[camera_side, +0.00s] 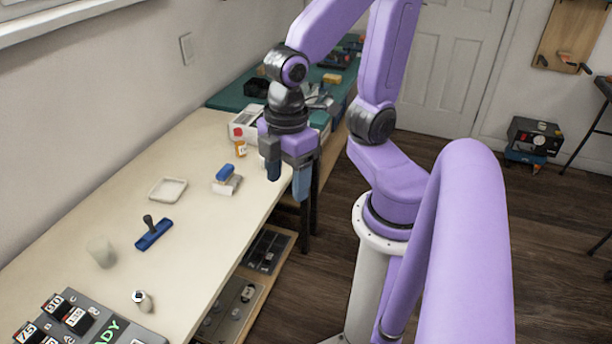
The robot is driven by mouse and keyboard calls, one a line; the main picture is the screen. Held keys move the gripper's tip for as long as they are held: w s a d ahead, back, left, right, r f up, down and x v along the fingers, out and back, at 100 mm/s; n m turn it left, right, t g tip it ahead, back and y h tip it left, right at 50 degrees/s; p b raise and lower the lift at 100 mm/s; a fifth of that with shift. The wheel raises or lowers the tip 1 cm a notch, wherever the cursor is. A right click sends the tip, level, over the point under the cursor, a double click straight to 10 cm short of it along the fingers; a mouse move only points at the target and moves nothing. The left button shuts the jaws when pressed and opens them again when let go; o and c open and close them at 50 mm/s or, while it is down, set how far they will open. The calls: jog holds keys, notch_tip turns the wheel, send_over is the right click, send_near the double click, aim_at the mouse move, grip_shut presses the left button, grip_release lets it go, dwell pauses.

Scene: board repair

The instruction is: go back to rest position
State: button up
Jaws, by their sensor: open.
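My gripper (288,183) hangs at the right edge of the long cream table (196,158), pointing down. Its two dark blue fingers are spread apart, with nothing between them. The fingers look to be above the table edge; their exact height is hard to tell. The purple arm above it is mine.

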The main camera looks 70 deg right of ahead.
jog(key=s, duration=0.1)
jog(key=s+d, duration=0.1)
jog(key=s, duration=0.1)
jog(key=shift+s, duration=0.15)
